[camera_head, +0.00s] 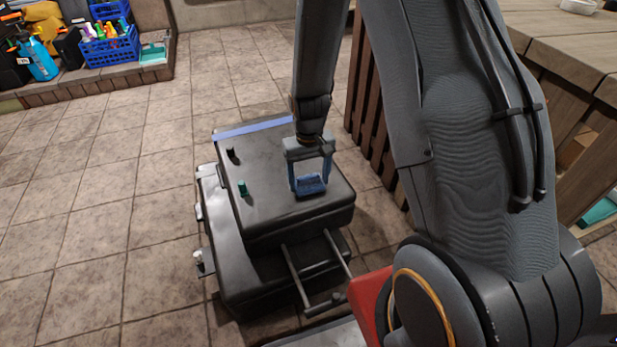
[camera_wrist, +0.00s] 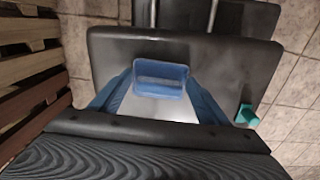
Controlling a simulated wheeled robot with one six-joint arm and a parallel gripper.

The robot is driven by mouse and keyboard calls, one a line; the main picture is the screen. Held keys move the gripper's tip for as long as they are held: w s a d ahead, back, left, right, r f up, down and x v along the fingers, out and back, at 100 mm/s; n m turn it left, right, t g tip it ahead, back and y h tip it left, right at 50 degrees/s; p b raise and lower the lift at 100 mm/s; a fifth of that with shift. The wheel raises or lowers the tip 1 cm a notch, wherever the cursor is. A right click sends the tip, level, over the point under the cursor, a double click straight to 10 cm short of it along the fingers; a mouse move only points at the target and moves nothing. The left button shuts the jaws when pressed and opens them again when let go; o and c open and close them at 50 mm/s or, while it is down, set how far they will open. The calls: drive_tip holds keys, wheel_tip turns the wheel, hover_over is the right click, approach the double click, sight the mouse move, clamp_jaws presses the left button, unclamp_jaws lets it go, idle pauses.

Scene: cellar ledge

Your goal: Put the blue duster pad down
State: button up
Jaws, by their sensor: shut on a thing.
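My gripper (camera_head: 311,181) points down over a black flat top (camera_head: 282,214). Its two blue fingers are shut on the blue duster pad (camera_head: 311,187), which sits between the fingertips near the right side of that top. In the wrist view the pad (camera_wrist: 161,68) looks like a small blue rectangle with a greyer middle, with a finger on each side. The pad is close to the surface; I cannot tell whether it touches it.
A small green piece (camera_head: 242,188) and a small dark piece (camera_head: 232,155) stand on the black top, left of the gripper. A slatted wooden bench (camera_head: 570,62) is at the right. A blue crate (camera_head: 112,50) with bottles stands far left. Tiled floor is clear at left.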

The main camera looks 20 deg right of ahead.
drive_tip(key=shift+f, duration=0.2)
drive_tip(key=o, duration=1.3)
drive_tip(key=shift+r, duration=0.1)
